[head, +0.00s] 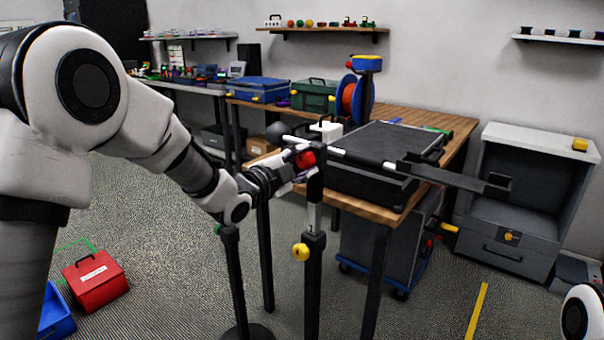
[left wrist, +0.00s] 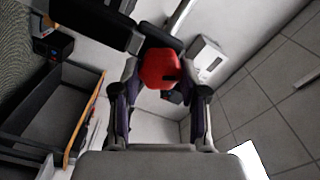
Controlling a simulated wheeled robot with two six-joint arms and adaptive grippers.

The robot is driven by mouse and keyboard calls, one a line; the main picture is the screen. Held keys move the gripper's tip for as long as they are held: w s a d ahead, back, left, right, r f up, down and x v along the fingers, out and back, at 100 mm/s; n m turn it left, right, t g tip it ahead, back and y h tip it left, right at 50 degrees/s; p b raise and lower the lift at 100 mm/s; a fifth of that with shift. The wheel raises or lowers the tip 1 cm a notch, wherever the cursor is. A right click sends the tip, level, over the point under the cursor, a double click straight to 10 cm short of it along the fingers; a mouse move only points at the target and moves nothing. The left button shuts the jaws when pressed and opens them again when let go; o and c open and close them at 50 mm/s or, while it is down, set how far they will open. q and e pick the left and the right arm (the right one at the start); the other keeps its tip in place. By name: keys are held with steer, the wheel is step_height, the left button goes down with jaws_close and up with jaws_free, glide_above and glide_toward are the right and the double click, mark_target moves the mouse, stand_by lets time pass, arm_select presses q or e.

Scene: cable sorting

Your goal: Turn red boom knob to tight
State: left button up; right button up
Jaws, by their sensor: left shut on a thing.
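The red boom knob (head: 306,159) sits at the top of a black and silver stand (head: 314,215), where a white boom (head: 350,155) crosses it. In the left wrist view the red knob (left wrist: 160,69) lies between the fingertips. My left gripper (head: 290,170) is shut on the red knob, coming from the left; its fingers (left wrist: 158,92) also show in the left wrist view. A dark spot marks the knob's face there. A yellow knob (head: 301,252) sits lower on the stand. My right gripper is not in view.
A wooden table (head: 376,213) with a black case (head: 375,150) stands just behind the boom. The boom's dark flat end (head: 455,178) reaches right over the floor. A red box (head: 95,282) lies on the floor at left. Open floor lies in front.

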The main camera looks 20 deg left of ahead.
arm_select(q)
steer(key=m+b, duration=0.2)
steer(key=shift+f+m, duration=0.3)
steer(key=shift+r+m+b, duration=0.15)
steer(key=shift+m+b, duration=1.25)
steer(key=shift+b, duration=0.15)
steer(key=o, duration=1.1)
steer(key=v, duration=1.2)
